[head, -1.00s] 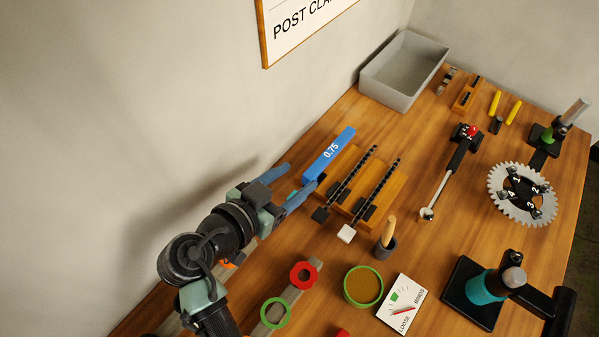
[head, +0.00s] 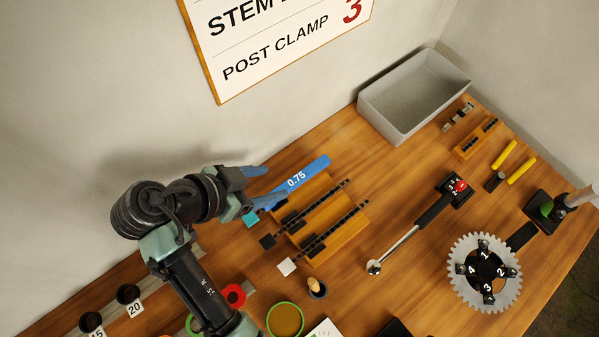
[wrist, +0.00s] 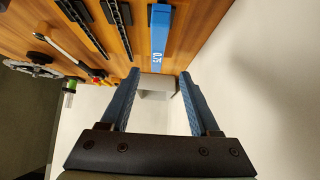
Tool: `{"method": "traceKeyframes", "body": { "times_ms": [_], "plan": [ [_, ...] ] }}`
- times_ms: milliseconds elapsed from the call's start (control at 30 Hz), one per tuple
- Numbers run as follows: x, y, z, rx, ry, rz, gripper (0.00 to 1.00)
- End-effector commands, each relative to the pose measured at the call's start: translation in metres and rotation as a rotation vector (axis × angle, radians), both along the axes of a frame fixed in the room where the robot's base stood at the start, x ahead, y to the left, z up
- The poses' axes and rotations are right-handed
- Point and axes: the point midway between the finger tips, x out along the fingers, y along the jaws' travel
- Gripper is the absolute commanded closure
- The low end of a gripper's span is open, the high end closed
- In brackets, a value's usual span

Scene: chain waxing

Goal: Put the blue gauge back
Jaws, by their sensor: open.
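The blue gauge (head: 306,174), a flat bar marked 0.75, lies along the wall side of the wooden chain blocks. My gripper (head: 264,187) is open at the gauge's near left end, with one blue finger toward the wall and the other toward the blocks. In the wrist view the gauge (wrist: 160,22) points down toward the space between the fingertips (wrist: 160,74), and nothing is held between them. Whether a finger touches the gauge, I cannot tell.
Wooden blocks (head: 334,222) carrying two black chain strips lie beside the gauge. A grey bin (head: 412,128) stands at the back against the wall. A black-handled tool (head: 432,210) and a numbered chainring (head: 459,258) lie to the right. A red ring (head: 233,295) is near my arm.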

Motion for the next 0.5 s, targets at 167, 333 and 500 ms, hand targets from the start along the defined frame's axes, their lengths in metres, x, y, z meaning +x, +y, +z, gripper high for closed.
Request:
{"method": "traceKeyframes", "body": {
  "times_ms": [167, 333, 500],
  "plan": [
    [0.012, -0.019, -0.021, -0.002, 0.001, -0.004, 0.38],
    [0.017, -0.025, -0.029, 0.0, 0.0, -0.001, 0.38],
    [0.021, -0.038, -0.043, -0.001, 0.003, -0.004, 0.38]
  ]
}}
